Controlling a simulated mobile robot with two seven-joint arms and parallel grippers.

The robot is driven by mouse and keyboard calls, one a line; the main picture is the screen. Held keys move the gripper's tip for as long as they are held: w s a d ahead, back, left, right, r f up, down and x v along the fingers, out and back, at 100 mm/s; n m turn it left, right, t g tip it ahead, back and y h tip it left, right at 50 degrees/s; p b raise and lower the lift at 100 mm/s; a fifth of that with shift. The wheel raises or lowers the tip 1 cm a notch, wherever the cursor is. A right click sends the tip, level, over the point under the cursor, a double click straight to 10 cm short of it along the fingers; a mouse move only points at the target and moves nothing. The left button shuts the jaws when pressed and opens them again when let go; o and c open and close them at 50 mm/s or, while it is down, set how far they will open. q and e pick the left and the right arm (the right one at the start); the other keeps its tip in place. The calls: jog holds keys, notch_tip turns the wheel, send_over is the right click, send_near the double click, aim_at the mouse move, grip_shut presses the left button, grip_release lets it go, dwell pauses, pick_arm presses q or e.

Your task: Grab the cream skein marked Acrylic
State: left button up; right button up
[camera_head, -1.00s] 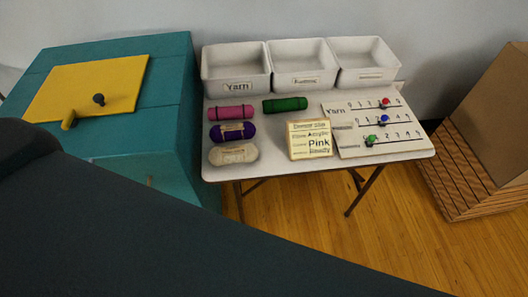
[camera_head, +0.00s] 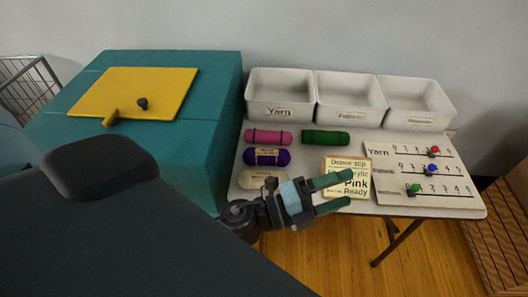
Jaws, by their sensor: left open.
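The cream skein (camera_head: 254,179) lies at the front left of the white table (camera_head: 375,200), below a purple skein (camera_head: 267,157). Its label is too small to read, and its right part is hidden behind my left gripper. My left gripper (camera_head: 338,193) is open and empty, its green fingers pointing right. In the picture its fingertips overlap the lower part of the donor slip (camera_head: 347,167), to the right of the cream skein. My right gripper is not in view.
A pink skein (camera_head: 268,137) and a green skein (camera_head: 326,137) lie farther back. Three white bins (camera_head: 280,112) stand along the back edge; the left one reads Yarn. A counting board (camera_head: 425,175) with coloured beads lies right. A teal box (camera_head: 205,130) stands left.

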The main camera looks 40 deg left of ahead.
pick_arm(q)
jog(key=s+d+m+g+h, duration=0.1)
jog(key=d+m+g+h, duration=0.4)
jog(key=m, duration=0.4)
jog(key=m+g+y, duration=1.1)
jog(key=m+y, duration=0.2)
jog(key=y, duration=0.5)
send_over(261, 175)
jog(key=f, duration=1)
jog(key=shift+a, duration=0.25)
jog(key=shift+d+f, duration=0.15)
jog(key=shift+f, duration=1.85)
jog(key=shift+d+f, duration=0.1)
jog(key=shift+f, duration=1.85)
jog(key=c, duration=1.1)
